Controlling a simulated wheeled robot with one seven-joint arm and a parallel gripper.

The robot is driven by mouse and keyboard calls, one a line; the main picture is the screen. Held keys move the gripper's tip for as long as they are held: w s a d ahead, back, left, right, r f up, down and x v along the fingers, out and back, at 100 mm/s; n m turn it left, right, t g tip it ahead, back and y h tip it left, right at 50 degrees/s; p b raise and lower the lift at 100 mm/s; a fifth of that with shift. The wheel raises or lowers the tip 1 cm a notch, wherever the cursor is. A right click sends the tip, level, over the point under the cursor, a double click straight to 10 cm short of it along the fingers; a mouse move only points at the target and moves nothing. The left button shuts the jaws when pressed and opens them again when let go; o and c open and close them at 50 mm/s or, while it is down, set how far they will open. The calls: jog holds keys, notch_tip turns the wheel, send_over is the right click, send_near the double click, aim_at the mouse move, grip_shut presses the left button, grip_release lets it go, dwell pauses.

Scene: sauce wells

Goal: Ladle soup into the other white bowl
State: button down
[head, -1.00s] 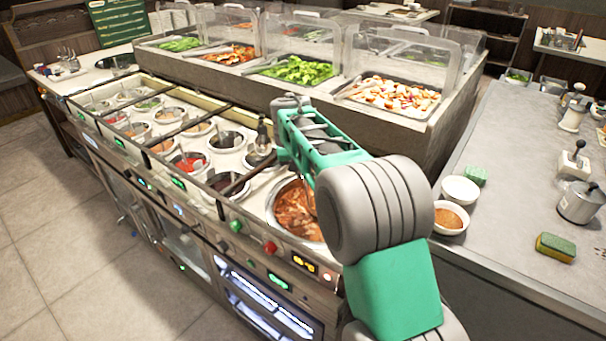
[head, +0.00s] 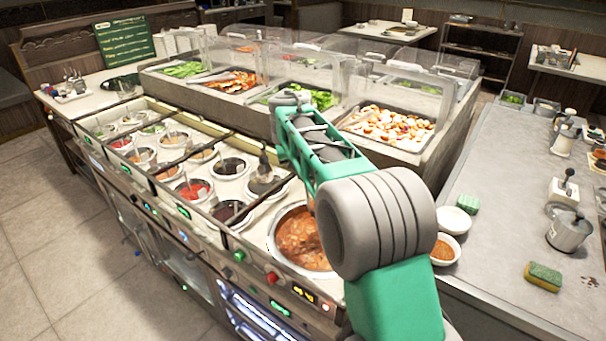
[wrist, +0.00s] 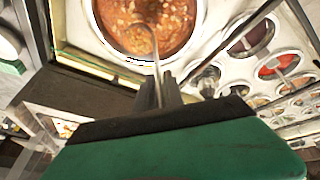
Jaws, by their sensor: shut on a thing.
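The soup pot (head: 300,240) holds red-brown chunky soup at the near end of the counter. It also shows at the top of the wrist view (wrist: 165,22). My gripper (wrist: 160,95) is shut on a thin metal ladle handle (wrist: 156,62) that curves up over the soup. An empty-looking white bowl (head: 453,221) stands on the grey counter right of my arm. Just in front of it, a second white bowl (head: 456,254) holds orange-brown contents.
Several sauce wells (head: 192,190) run left of the pot. Clear guards over food trays (head: 385,125) stand behind. A green sponge (head: 467,203) lies beside the empty bowl, another sponge (head: 543,276) farther right. A metal pot (head: 567,231) stands at right. Grey counter between is clear.

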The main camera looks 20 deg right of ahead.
notch_tip(320, 180, up, 5)
jog(key=p, duration=0.3)
jog(key=s+d+b, duration=0.2)
jog(key=s+d, duration=0.3)
jog(key=d, duration=0.8)
jog(key=s+d+f+b, duration=0.1)
jog(key=s+d, duration=0.4)
jog(key=d, duration=0.9)
jog(key=s+d+b, duration=0.2)
jog(key=s+d, duration=0.3)
jog(key=d, duration=0.8)
jog(key=w+a+f+n+h+b, duration=0.1)
jog(key=a+f+n+h+b, duration=0.1)
jog(key=a+f+h+b, duration=0.6)
jog(key=h+b, duration=0.1)
jog(key=b, duration=0.6)
jog(key=shift+f+g, duration=0.3)
jog(key=shift+g, duration=0.1)
jog(key=shift+a, duration=0.1)
